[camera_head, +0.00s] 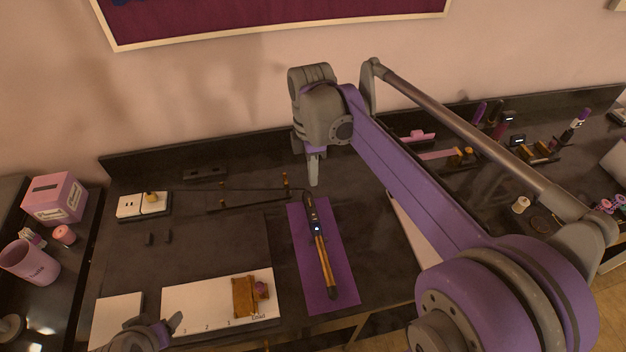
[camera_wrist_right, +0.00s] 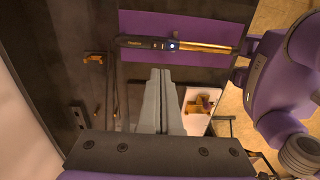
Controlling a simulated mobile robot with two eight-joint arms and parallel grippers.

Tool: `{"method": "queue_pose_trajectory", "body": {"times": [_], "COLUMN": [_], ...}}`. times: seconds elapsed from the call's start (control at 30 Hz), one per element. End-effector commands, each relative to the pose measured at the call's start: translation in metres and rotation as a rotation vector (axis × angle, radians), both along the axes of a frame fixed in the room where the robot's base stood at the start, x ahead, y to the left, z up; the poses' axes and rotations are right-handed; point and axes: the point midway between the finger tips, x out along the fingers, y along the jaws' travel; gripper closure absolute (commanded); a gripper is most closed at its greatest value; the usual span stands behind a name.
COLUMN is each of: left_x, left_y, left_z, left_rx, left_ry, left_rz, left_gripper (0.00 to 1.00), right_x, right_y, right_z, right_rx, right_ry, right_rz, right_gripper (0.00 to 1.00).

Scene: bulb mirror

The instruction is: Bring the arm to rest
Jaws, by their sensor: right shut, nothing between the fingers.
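My right gripper (camera_head: 314,170) hangs from the purple arm above the back of the black counter, fingers pointing down. In the right wrist view its fingers (camera_wrist_right: 161,75) are together and empty. A black and gold wand-like tool (camera_head: 319,240) lies on a purple mat (camera_head: 344,280), just in front of the right gripper and apart from it. The tool also shows in the wrist view (camera_wrist_right: 200,47). My left gripper (camera_head: 172,326) is partly visible at the bottom left edge, near the white board; its jaw opening is unclear.
A white board (camera_head: 200,305) carries a small wooden piece (camera_head: 244,297). A thin rack (camera_head: 240,198) stands left of the mat. A white switch block (camera_head: 128,206), pink box (camera_head: 55,198) and pink cup (camera_head: 28,262) are left. Several small items and stands are at right.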

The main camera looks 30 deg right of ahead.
Motion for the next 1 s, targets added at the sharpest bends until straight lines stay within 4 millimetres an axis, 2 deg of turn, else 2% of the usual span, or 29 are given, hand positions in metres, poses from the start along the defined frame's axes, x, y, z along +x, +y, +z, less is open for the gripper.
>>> {"method": "queue_pose_trajectory", "body": {"times": [0.47, 0.57, 0.67, 0.77, 1.0], "left_x": [0.000, 0.000, 0.000, 0.000, 0.000], "left_y": [0.000, 0.000, 0.000, 0.000, 0.000], "left_z": [0.000, 0.000, 0.000, 0.000, 0.000], "left_rx": [0.000, 0.000, 0.000, 0.000, 0.000], "left_ry": [0.000, 0.000, 0.000, 0.000, 0.000], "left_rz": [0.000, 0.000, 0.000, 0.000, 0.000], "left_gripper": [0.28, 0.28, 0.28, 0.28, 0.28], "right_x": [0.000, -0.007, -0.023, -0.047, -0.107], "right_y": [0.000, 0.003, 0.009, 0.019, 0.038], "right_z": [0.000, -0.002, -0.006, -0.017, -0.058], "right_rx": [-0.001, -0.005, -0.012, -0.006, 0.120], "right_ry": [-0.002, -0.021, -0.076, -0.165, -0.377], "right_rz": [-0.003, -0.049, -0.180, -0.388, -0.939], "right_gripper": [1.00, 1.00, 1.00, 1.00, 1.00]}}
